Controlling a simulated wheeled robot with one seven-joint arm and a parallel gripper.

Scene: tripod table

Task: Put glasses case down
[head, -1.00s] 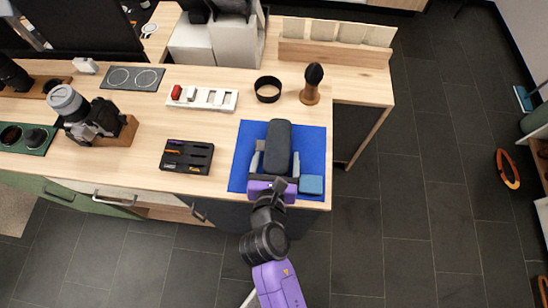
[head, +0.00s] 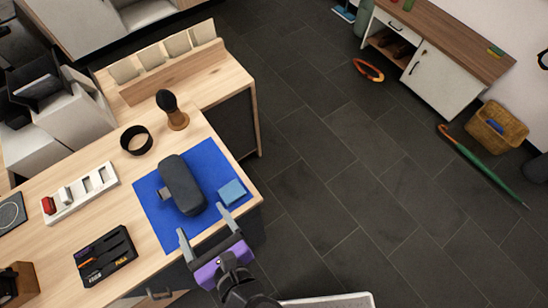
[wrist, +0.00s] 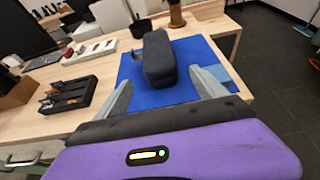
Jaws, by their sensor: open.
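The dark grey glasses case (head: 181,184) lies on the blue mat (head: 208,158) near the table's right front corner. A small light-blue block (head: 232,192) lies on the mat to its right. My gripper (head: 203,227) is open and empty, at the mat's front edge, with its fingers pointing toward the case and apart from it. In the wrist view the case (wrist: 158,58) lies ahead, beyond the fingertips and between them. A small grey piece shows at the case's left side; I cannot tell what it is.
A black tray (head: 104,256) and a white switch strip (head: 80,193) stand left of the mat. Open dark floor (head: 350,180) lies to the right.

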